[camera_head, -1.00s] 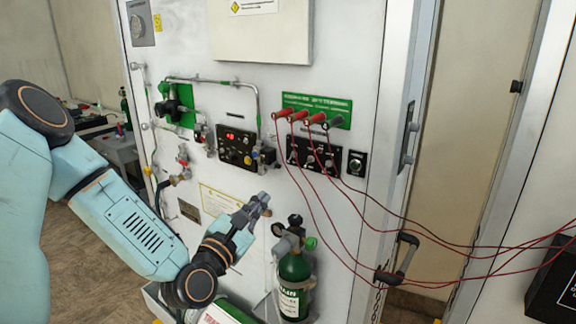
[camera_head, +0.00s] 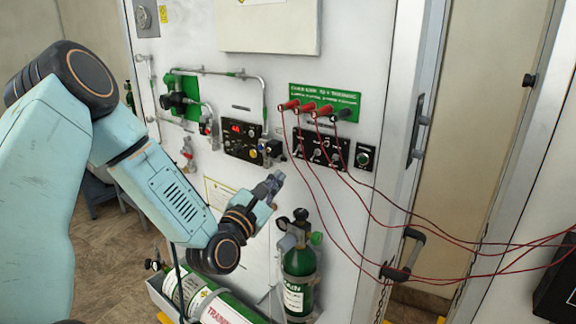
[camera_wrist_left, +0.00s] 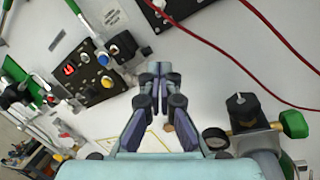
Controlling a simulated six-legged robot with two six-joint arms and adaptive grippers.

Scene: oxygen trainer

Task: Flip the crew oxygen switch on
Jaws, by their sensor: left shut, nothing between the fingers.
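The black switch panel (camera_head: 322,150) with several small toggles is on the white trainer panel, below the green placard with the red plugs. Its edge shows at the top of the left wrist view (camera_wrist_left: 172,14). I cannot read which toggle is the crew oxygen switch, nor its position. My left gripper (camera_head: 275,180) is shut and empty, in front of the white panel, below and left of the switch panel. Its closed fingertips also show in the left wrist view (camera_wrist_left: 156,70), pointing towards the switch panel and apart from it. My right gripper is not in view.
Red cables (camera_head: 375,225) hang from the plugs and sweep right across the panel. A control box with a red display (camera_head: 240,140) is to the left. A green cylinder (camera_head: 299,270) with a valve stands below the gripper. A door handle (camera_head: 402,256) is at right.

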